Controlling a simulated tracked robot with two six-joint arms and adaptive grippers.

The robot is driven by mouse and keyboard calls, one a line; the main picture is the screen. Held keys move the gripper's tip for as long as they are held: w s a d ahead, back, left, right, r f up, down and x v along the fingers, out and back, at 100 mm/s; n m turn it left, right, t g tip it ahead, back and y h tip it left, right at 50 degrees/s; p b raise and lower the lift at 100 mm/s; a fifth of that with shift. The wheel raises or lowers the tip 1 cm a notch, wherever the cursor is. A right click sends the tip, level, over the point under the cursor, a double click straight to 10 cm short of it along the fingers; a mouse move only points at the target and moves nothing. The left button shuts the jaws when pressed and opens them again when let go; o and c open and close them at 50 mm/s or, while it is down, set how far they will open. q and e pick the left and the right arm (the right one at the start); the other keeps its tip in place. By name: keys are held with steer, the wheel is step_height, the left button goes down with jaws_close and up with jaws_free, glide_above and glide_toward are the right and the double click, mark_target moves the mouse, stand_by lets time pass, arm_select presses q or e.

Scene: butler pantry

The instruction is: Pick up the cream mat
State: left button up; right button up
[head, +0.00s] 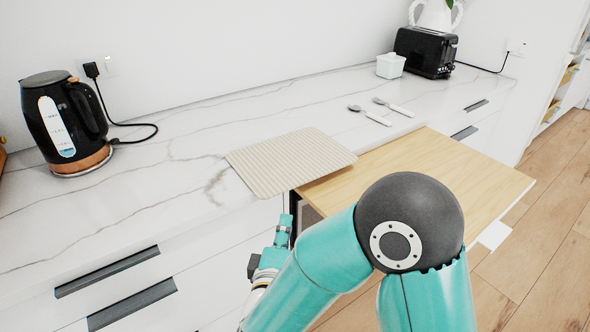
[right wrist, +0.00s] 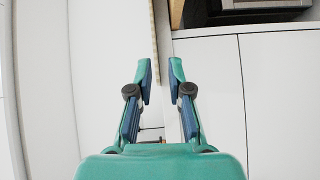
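The cream mat (head: 290,160) is a ribbed, flat rectangle lying on the marble counter, its near corner at the counter's front edge beside the wooden board. My right gripper (head: 285,228) is below and in front of that near edge, apart from the mat, and partly hidden by my arm. In the right wrist view, my right gripper (right wrist: 161,70) is open with a narrow gap and nothing held. A thin cream strip (right wrist: 155,40), seemingly the mat's edge, lines up with the gap. My left gripper is not in view.
A pull-out wooden board (head: 440,170) juts out right of the mat. Two spoons (head: 385,112) lie behind it. A black kettle (head: 65,125) stands at left; a white pot (head: 390,66) and black toaster (head: 426,52) stand at back right. The counter (head: 130,200) left of the mat is clear.

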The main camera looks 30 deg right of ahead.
steer(key=d+r, duration=0.1)
glide_toward(306, 177)
steer(key=shift+h, duration=0.4)
steer(key=w, duration=0.1)
steer(key=w+d, duration=0.1)
steer(key=w, duration=0.1)
steer(key=w+d, duration=0.1)
steer(key=shift+w+f, duration=0.25)
steer(key=shift+w, duration=0.15)
steer(key=w+d, duration=0.1)
steer(key=d, duration=0.1)
steer(key=w+d, duration=0.1)
steer(key=d, duration=0.1)
steer(key=shift+w+f+p, duration=0.2)
steer(key=shift+w+p, duration=0.15)
steer(key=shift+w, duration=0.05)
steer(key=shift+w+d, duration=0.15)
steer(key=shift+w, duration=0.1)
steer(key=shift+c, duration=0.4)
jaws_close()
